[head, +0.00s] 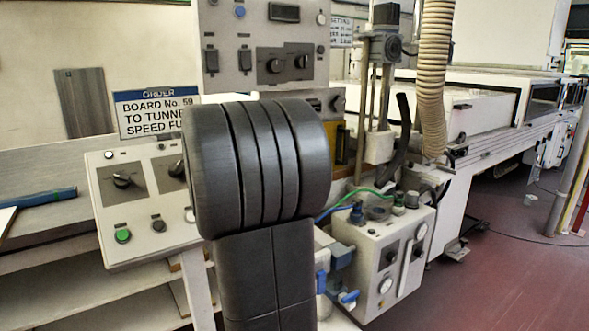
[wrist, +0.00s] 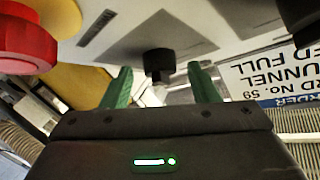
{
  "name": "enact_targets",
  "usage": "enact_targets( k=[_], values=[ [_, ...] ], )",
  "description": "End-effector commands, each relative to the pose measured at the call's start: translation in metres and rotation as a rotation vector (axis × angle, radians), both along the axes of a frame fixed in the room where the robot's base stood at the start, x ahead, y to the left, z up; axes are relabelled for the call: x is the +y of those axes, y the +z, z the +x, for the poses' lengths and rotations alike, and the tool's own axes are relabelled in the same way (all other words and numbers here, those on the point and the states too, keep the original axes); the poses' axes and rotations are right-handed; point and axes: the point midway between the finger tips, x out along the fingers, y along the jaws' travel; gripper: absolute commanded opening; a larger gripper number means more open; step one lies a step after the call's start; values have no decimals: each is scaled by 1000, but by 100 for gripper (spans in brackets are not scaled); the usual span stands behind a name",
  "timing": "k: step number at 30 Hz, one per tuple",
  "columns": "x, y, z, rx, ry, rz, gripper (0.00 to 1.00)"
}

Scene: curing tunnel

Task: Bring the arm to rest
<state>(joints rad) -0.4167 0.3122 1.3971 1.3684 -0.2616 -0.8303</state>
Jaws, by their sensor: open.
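My arm's dark, banded link fills the middle of the head view and hides my gripper there. In the wrist view my gripper (wrist: 163,88) shows two green fingers spread apart with nothing held between them. A black knob (wrist: 158,63) on a pale panel is seen past the fingertips, in the gap between them. Whether the fingers touch the panel cannot be told. A red button (wrist: 25,42) is close at the upper left of the wrist view.
A control panel (head: 109,213) with knobs and a green button (head: 123,236) stands left of my arm. An order sign (head: 152,112) is behind it. A grey box with gauges (head: 372,240) and a ribbed hose (head: 433,75) are at the right. Open floor (head: 500,280) lies at right.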

Motion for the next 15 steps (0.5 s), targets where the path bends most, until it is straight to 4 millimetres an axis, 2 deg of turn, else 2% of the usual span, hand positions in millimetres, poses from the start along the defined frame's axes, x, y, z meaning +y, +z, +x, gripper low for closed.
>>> enact_targets(
  k=[1,15],
  values=[
    [-2,-5,0,-9,9,-8,55],
    [-6,-6,1,-89,151,-127,55]
  ],
)
